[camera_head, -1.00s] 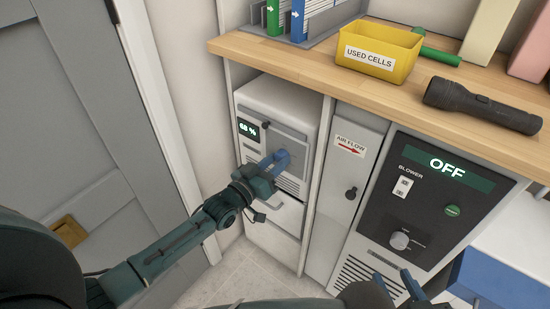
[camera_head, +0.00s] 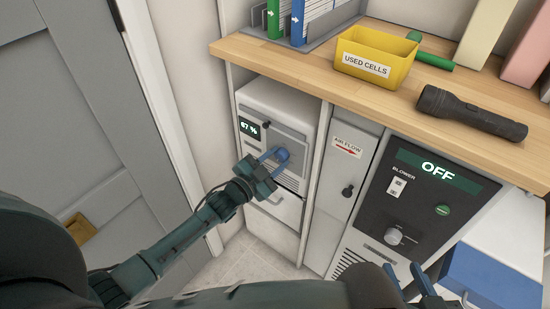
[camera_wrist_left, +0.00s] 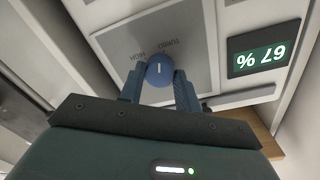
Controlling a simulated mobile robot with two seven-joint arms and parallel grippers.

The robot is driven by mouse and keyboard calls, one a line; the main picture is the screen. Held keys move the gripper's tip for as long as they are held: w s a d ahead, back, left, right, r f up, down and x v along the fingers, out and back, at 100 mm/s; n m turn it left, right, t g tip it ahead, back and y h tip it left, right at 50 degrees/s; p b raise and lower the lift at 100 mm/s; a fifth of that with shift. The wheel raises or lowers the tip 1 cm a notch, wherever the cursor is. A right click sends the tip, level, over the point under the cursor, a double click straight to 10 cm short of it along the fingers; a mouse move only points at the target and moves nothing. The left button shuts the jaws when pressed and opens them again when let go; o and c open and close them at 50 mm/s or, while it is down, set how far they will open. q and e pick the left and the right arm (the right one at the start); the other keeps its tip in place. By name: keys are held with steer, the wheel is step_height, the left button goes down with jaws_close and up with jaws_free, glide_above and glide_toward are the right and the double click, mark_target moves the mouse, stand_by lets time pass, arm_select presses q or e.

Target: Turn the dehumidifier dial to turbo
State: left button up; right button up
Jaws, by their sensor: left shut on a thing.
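The dehumidifier (camera_head: 285,98) is a white unit in the cabinet bay under the wooden counter, with a display (camera_head: 250,128) reading 67 %. Its round blue dial (camera_head: 282,155) sits on the grey front panel. In the left wrist view the dial (camera_wrist_left: 159,71) has a short white mark, and upside-down TURBO and HIGH labels show just above it. My left gripper (camera_head: 275,157) is shut on the dial, with one finger on either side of it in the left wrist view (camera_wrist_left: 160,85). My right gripper (camera_head: 404,275) is at the bottom edge, its fingers apart and empty.
A blower panel (camera_head: 436,215) reading OFF, with a switch and knob, stands to the right. A narrow AIR FLOW panel (camera_head: 340,180) is between. The counter (camera_head: 300,68) overhangs the dehumidifier and holds a yellow bin (camera_head: 375,55) and a flashlight (camera_head: 470,113).

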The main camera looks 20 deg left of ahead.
arm_select(q)
steer(key=shift+m, duration=1)
steer(key=o, duration=1)
